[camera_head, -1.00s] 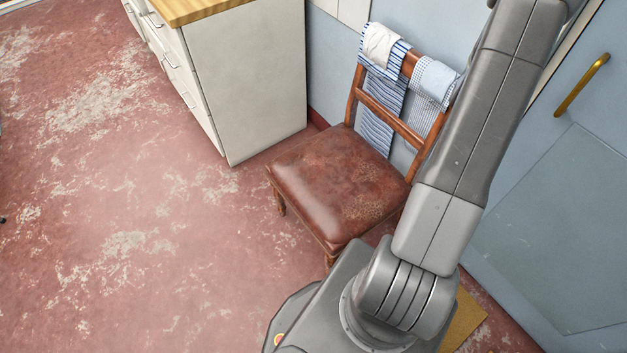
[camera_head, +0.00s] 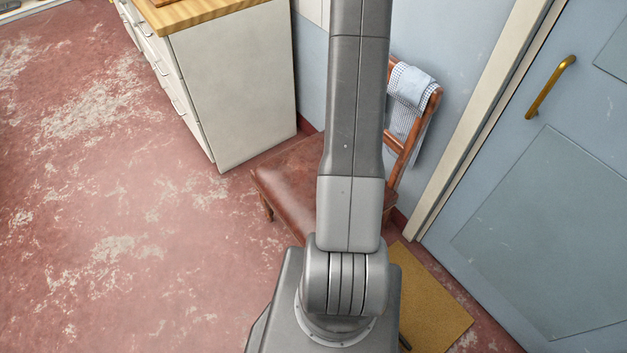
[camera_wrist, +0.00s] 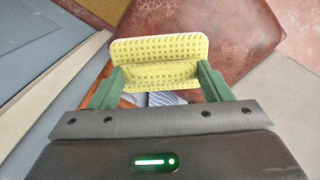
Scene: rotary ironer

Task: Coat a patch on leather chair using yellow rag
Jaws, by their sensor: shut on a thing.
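The leather chair (camera_head: 285,190) stands against the wall, with a brown seat and wooden frame. My arm hides the right part of its seat and much of its backrest in the head view. In the wrist view, the brown leather seat (camera_wrist: 225,30) fills the top right, with paler scuffed marks. My gripper (camera_wrist: 158,78) has green fingers shut on the yellow rag (camera_wrist: 160,47), a dotted pad. The rag appears in front of the seat in the wrist view; I cannot tell whether it touches. My gripper is outside the head view.
A white drawer cabinet (camera_head: 240,90) with a wooden top stands left of the chair. A checked blue cloth (camera_head: 412,85) hangs on the backrest. A blue door (camera_head: 530,180) is at right, a yellow-brown mat (camera_head: 430,300) before it. The worn red floor at left is clear.

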